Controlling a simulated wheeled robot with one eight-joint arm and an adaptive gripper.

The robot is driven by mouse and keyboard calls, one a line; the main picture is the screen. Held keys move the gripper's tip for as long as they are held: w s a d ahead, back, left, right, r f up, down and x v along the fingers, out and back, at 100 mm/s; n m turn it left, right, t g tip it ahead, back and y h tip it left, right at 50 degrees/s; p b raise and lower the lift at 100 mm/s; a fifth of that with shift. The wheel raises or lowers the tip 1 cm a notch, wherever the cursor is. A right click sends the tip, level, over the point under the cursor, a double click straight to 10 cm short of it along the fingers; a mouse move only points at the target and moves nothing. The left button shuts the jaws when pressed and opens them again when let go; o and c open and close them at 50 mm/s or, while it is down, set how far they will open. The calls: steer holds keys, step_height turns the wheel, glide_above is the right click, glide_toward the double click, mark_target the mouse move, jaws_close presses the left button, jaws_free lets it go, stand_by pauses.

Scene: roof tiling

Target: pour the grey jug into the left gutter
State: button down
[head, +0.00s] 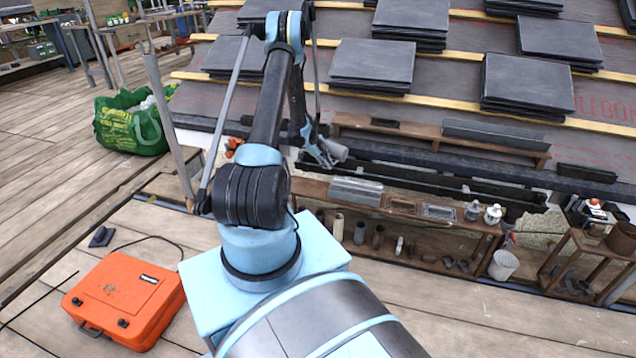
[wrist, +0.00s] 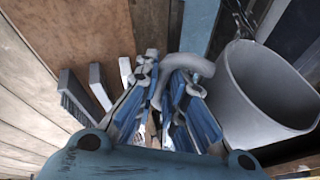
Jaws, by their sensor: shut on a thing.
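The grey jug (wrist: 262,92) is at the right of the wrist view, its wide round mouth facing up toward the camera. Its curved handle (wrist: 190,66) passes between the blue fingers of my gripper (wrist: 170,100), which is shut on it. In the head view my gripper (head: 318,150) holds the small grey jug (head: 337,150) at the roof's lower edge, mostly behind my arm. A long black gutter (head: 420,181) runs along the eave, just below and right of the jug. I cannot tell what the jug contains or its exact tilt.
A wooden shelf (head: 455,222) below the eave bears grey trays, cans and pipe pieces. Slate stacks (head: 372,65) lie on the roof battens. An orange case (head: 125,300) and a green bag (head: 132,122) are at left.

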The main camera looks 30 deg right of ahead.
steer(key=shift+f+g, duration=0.2)
steer(key=shift+g, duration=0.1)
steer(key=shift+s+r+g+h, duration=0.1)
steer(key=shift+r+g+h, duration=0.3)
steer(key=shift+g+h, duration=0.25)
stand_by(0.7)
steer(key=shift+d+n, duration=0.1)
steer(key=shift+n, duration=0.2)
steer(key=shift+f+t+y, duration=0.25)
steer(key=shift+t, duration=0.2)
steer(key=shift+t+y, duration=0.3)
steer(key=shift+t, duration=0.1)
steer(key=shift+r+m+t+y, duration=0.3)
steer(key=shift+m+t, duration=0.1)
steer(key=shift+t, duration=0.2)
steer(key=shift+s+f, duration=0.1)
